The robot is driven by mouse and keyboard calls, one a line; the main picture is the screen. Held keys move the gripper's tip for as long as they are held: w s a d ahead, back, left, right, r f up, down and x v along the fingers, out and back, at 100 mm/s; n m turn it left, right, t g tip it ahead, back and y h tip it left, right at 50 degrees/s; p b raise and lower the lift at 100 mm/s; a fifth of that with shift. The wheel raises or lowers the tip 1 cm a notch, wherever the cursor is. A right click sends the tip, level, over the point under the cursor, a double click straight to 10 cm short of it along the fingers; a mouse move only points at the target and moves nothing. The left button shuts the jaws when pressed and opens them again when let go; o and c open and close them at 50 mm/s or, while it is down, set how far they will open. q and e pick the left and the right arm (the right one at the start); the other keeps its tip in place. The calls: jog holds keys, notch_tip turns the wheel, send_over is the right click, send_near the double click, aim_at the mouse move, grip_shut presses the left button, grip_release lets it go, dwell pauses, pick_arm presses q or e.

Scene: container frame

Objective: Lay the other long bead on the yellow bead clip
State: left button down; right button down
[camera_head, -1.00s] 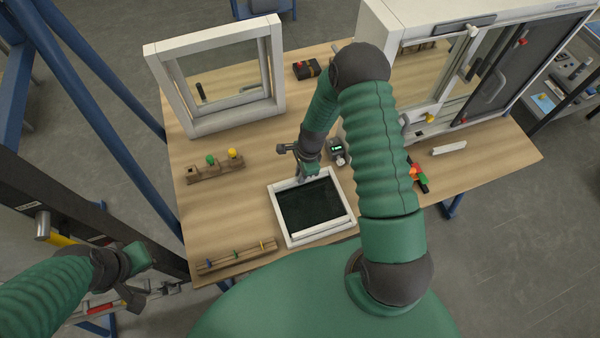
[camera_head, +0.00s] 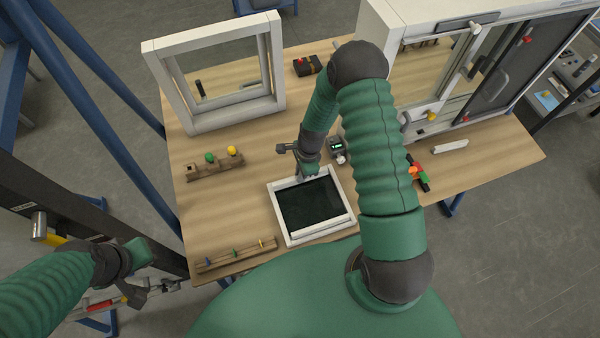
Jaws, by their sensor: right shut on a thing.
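A small white-framed window with a dark pane lies flat on the table; its white frame (camera_head: 351,203) has long white strips along its near and far sides. My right gripper (camera_head: 305,175) points down at the far side of this frame. It is shut on a white long bead there, mostly hidden by the fingers and forearm. The yellow bead clip (camera_head: 262,243) stands at the right end of a low wooden rack (camera_head: 238,256), left of and nearer than the frame. No bead shows on it. My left gripper (camera_head: 133,292) hangs at the lower left, off the table; its jaws are unclear.
A wooden block (camera_head: 215,164) with green and yellow knobs lies left. A white upright window frame (camera_head: 205,122) stands behind it. A small dark device (camera_head: 337,148) stands beside my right wrist. A short white bar (camera_head: 450,146) lies at right. Bare tabletop separates frame and rack.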

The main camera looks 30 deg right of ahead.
jog(key=shift+d+f, duration=0.2)
jog(key=shift+d, duration=0.05)
jog(key=shift+a, duration=0.15)
jog(key=c, duration=1.4)
grip_release()
jog(key=shift+a, duration=0.15)
jog(key=shift+d+r, duration=0.25)
jog(key=r, duration=0.5)
jog(key=d+r+b, duration=0.1)
jog(key=r, duration=0.4)
jog(key=d+r+b, duration=0.1)
jog(key=r, duration=0.5)
jog(key=shift+s+d, duration=0.1)
jog(key=shift+s, duration=0.15)
